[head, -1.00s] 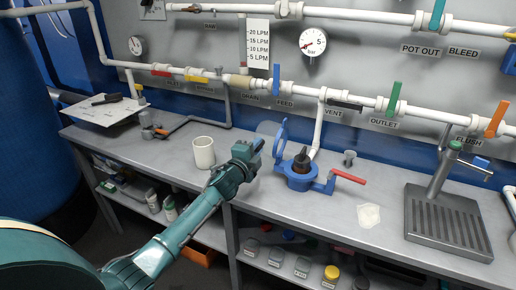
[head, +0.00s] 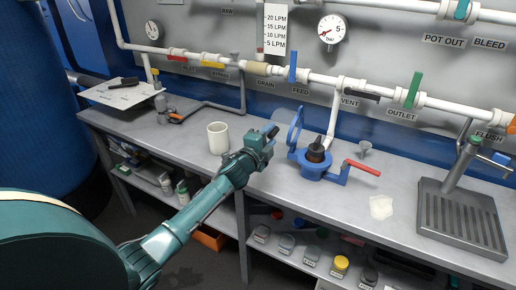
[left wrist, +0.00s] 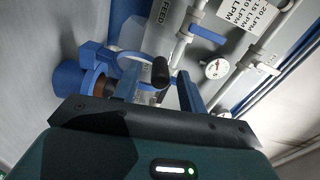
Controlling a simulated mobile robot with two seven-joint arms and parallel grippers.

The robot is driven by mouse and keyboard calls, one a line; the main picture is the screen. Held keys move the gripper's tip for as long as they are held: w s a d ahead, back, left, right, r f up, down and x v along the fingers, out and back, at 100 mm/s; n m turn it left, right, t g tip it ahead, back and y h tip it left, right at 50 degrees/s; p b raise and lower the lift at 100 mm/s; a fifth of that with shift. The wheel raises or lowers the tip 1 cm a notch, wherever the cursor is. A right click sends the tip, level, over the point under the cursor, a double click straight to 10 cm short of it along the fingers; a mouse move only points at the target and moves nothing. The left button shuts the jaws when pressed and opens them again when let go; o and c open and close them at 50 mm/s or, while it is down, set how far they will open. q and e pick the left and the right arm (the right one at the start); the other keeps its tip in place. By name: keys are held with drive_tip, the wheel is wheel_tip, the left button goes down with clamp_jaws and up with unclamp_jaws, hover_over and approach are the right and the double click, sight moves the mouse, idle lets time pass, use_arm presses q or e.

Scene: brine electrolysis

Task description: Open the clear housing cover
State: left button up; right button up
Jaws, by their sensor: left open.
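The blue filter housing (head: 316,165) stands on the bench with a dark brown and black piece (head: 319,150) upright in its middle. A blue ring frame (head: 296,126), seemingly the clear cover's rim, stands raised at its left side. In the left wrist view the cover's clear part (left wrist: 133,37) shows faintly near the blue housing (left wrist: 68,82). My left gripper (head: 270,137) is open just left of the raised ring. In the left wrist view a black rounded knob or grip shows between its spread fingers (left wrist: 160,88); contact cannot be told. My right gripper is out of view.
A red-handled lever (head: 362,167) sticks out right of the housing. A white mug (head: 218,138) stands left of my gripper. Pipes with coloured valve handles run along the back panel. A pale patch (head: 381,207) and drain tray (head: 462,215) lie right; bench between is clear.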

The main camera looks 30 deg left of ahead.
use_arm(q)
drive_tip(key=s, duration=1.2)
drive_tip(key=shift+d+b, duration=0.15)
drive_tip(key=shift+b, duration=0.15)
drive_tip(key=s+d+f+n+g+h, duration=0.2)
drive_tip(key=s+d+f+n, duration=0.4)
drive_tip(key=s+d+f, duration=0.3)
drive_tip(key=s+d+f+n+g+h+p, duration=0.1)
drive_tip(key=s+d+f+n+g, duration=0.4)
drive_tip(key=s, duration=1)
drive_tip(key=d+f+n, duration=0.2)
drive_tip(key=d+f, duration=0.2)
drive_tip(key=shift+s+d+n+h, duration=0.15)
drive_tip(key=shift+n+h, duration=0.15)
drive_tip(key=shift+h, duration=0.1)
